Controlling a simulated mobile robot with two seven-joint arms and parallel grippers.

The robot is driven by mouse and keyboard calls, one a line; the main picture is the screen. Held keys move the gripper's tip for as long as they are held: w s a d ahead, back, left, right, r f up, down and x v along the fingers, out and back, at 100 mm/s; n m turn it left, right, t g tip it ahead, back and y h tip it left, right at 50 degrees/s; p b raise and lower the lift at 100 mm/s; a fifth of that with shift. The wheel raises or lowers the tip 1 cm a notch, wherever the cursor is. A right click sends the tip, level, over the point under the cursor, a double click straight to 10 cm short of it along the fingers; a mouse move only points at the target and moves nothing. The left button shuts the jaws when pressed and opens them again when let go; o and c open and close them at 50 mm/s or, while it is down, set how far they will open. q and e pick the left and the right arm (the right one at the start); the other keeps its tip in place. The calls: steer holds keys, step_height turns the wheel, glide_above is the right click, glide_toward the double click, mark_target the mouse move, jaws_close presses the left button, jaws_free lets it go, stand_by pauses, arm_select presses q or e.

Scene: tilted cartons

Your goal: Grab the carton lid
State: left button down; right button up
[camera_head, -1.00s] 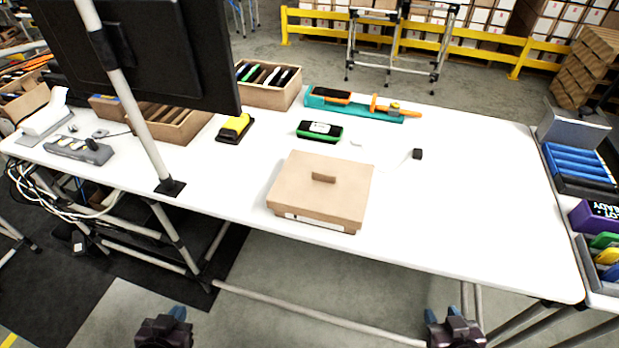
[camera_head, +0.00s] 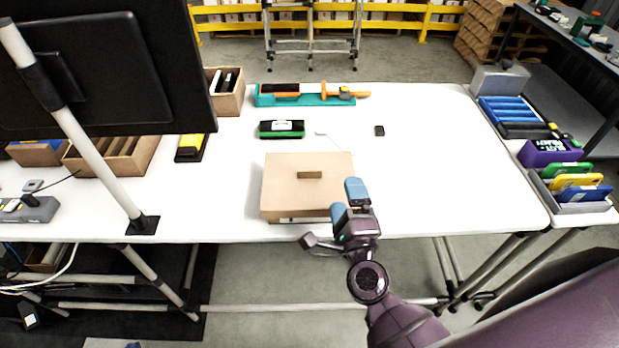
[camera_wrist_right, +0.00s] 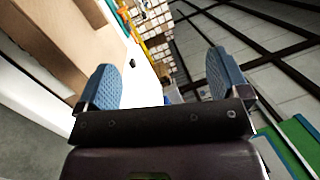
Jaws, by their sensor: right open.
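The tan cardboard carton (camera_head: 283,185) sits near the front edge of the white table, with its lid on top. A small raised tab handle (camera_head: 310,175) stands in the middle of the lid. My right gripper (camera_head: 348,202) is at the carton's right front corner, with its blue fingers apart and nothing between them. I cannot tell if it touches the carton. In the right wrist view the open fingers (camera_wrist_right: 166,82) show beside the tan cardboard (camera_wrist_right: 75,45) at upper left. Only a blue sliver at the bottom edge of the head view may be my left gripper.
A green-black device (camera_head: 282,130) and a teal tray with an orange tool (camera_head: 305,96) lie behind the carton. A monitor and its pole (camera_head: 85,140) stand at left. Bins with blue and coloured items (camera_head: 575,187) are at right. The table right of the carton is clear.

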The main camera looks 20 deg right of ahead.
steer(key=w+r+m+h, duration=0.1)
steer(key=m+h, duration=0.1)
steer(key=m, duration=0.2)
steer(key=m+g+y, duration=0.1)
steer(key=m+g, duration=0.6)
steer(key=m, duration=0.6)
glide_toward(310, 171)
steer(key=x, duration=0.1)
steer(key=p+x, duration=0.1)
steer(key=x, duration=0.1)
steer(key=shift+w+a+f, duration=0.1)
steer(key=shift+a+f, duration=0.1)
steer(key=shift+f, duration=0.1)
steer(key=shift+r+p+x, duration=0.2)
steer(key=shift+p+x, duration=0.2)
steer(key=shift+x, duration=2.25)
steer(key=shift+d, duration=0.15)
steer(key=shift+c, duration=0.2)
steer(key=c, duration=1)
